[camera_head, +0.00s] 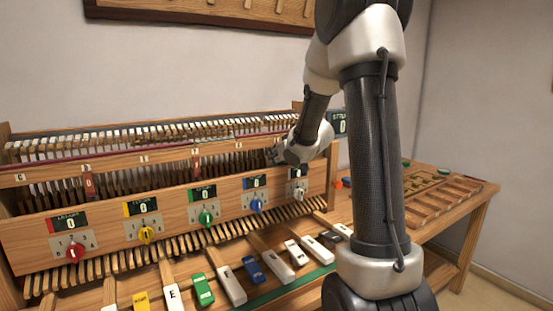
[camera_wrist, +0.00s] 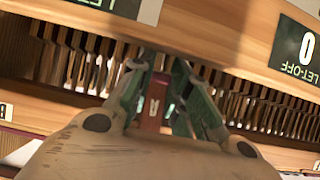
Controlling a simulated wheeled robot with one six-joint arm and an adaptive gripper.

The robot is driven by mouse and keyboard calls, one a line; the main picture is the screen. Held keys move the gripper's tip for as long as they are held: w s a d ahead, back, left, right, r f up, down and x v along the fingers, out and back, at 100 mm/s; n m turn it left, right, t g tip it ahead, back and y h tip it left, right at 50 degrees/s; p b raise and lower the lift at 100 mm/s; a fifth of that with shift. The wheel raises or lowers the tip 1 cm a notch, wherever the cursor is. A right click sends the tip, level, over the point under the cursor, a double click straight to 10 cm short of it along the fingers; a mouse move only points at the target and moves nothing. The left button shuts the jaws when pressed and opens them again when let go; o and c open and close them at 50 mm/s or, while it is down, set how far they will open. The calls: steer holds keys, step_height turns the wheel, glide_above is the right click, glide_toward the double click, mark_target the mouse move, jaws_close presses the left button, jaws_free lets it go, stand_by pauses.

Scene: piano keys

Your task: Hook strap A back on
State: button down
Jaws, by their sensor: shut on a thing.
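In the wrist view my gripper (camera_wrist: 155,82) is shut on a small red strap (camera_wrist: 153,108) with a pale letter that looks like A. The strap lies between the two greenish fingers, in front of a row of wooden action parts. I cannot tell whether its end touches a hook. In the head view my gripper (camera_head: 276,155) is at the right part of the piano action, above the blue and white knobs. The strap in it cannot be made out there. Two other red straps show on the lettered wooden rail, one at left (camera_head: 88,184) and one near the middle (camera_head: 196,160).
The front panel carries small displays and coloured knobs, including a red knob (camera_head: 74,253) and a blue knob (camera_head: 256,205). Key levers (camera_head: 232,285) stick out below. A side table with a wooden tray (camera_head: 440,200) stands at right. A LET-OFF display (camera_wrist: 300,45) is close in the wrist view.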

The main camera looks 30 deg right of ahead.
steer(key=c, duration=1.3)
jaws_free()
steer(key=v, duration=1.2)
